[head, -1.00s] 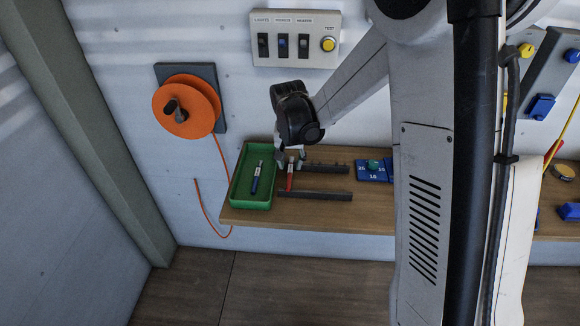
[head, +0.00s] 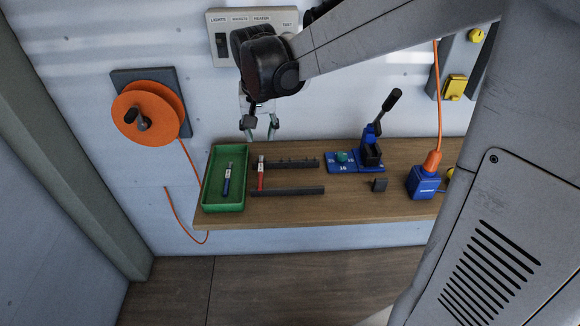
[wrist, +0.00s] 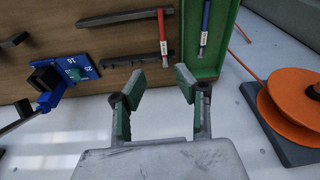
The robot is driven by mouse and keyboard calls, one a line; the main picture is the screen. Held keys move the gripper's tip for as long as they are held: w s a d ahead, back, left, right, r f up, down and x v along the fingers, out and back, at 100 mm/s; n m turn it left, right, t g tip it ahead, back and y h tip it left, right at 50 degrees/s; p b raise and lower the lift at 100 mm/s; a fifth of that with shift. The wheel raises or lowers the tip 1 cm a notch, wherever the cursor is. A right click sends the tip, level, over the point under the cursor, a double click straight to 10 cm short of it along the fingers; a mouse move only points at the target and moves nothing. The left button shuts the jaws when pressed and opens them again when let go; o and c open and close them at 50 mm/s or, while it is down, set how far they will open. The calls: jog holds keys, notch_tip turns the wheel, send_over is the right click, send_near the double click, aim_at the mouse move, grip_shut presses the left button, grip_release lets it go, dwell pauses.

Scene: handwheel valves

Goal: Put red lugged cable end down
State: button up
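The red lugged cable end (head: 261,174) stands out between the green tray and the dark slotted bars on the wooden bench; it also shows in the wrist view (wrist: 162,34), lying across the ends of the bars. My gripper (head: 259,138) is open and empty, raised above the back of the bench. In the wrist view its two green-padded fingers (wrist: 160,85) are spread apart with nothing between them. The red cable end is clear of the fingers.
A green tray (head: 209,196) at the bench's left end holds a blue cable end (head: 227,179). Two dark bars (head: 288,191) lie to its right. A blue crimping tool (head: 371,150) and a blue box (head: 423,183) stand farther right. An orange reel (head: 165,112) hangs on the wall.

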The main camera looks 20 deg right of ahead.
jog(key=s+r+n+t, duration=0.1)
jog(key=s+r+t, duration=0.1)
jog(key=s, duration=0.8)
jog(key=s+r+n+t, duration=0.2)
jog(key=s, duration=0.9)
jog(key=shift+s+d, duration=0.2)
jog(key=shift+d, duration=0.15)
jog(key=shift+o, duration=0.3)
jog(key=shift+s+f+n+t, duration=0.1)
jog(key=shift+s+n+t, duration=0.2)
jog(key=shift+s+t, duration=0.15)
